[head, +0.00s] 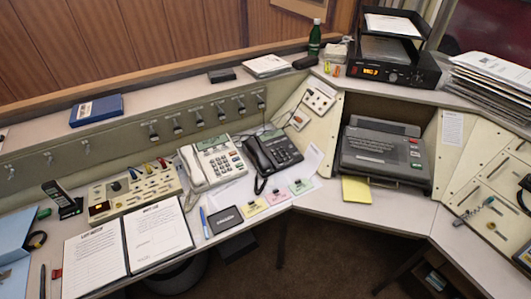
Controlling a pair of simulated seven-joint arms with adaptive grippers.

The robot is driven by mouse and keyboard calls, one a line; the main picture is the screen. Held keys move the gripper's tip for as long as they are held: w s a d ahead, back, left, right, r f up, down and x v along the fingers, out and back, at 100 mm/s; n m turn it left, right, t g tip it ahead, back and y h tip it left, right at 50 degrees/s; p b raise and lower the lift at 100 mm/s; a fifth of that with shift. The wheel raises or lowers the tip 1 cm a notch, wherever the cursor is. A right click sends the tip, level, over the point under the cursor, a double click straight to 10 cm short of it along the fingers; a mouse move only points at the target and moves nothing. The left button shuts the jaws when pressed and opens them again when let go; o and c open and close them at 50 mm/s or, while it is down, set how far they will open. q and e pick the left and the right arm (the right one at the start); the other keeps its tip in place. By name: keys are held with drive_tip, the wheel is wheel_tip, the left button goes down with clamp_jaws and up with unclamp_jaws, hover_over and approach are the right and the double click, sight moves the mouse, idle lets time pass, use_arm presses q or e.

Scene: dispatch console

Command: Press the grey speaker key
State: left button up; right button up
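A white desk phone (217,158) with a keypad and small display stands on the desk left of centre, its handset (193,168) along its left side. A dark grey desk phone (279,149) stands just right of it, its black handset (256,157) on the left. A beige key panel (132,193) with small coloured keys lies further left. Keys on these devices are too small to tell which is the grey speaker key. Neither of my grippers is in view.
An open binder (157,232) and coloured notes (276,197) lie before the phones. A cordless phone (63,199) stands at left, a dark grey typewriter-like machine (383,150) at right. A switch panel (130,140) rises behind. The desktop right of the yellow pad (356,190) is clear.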

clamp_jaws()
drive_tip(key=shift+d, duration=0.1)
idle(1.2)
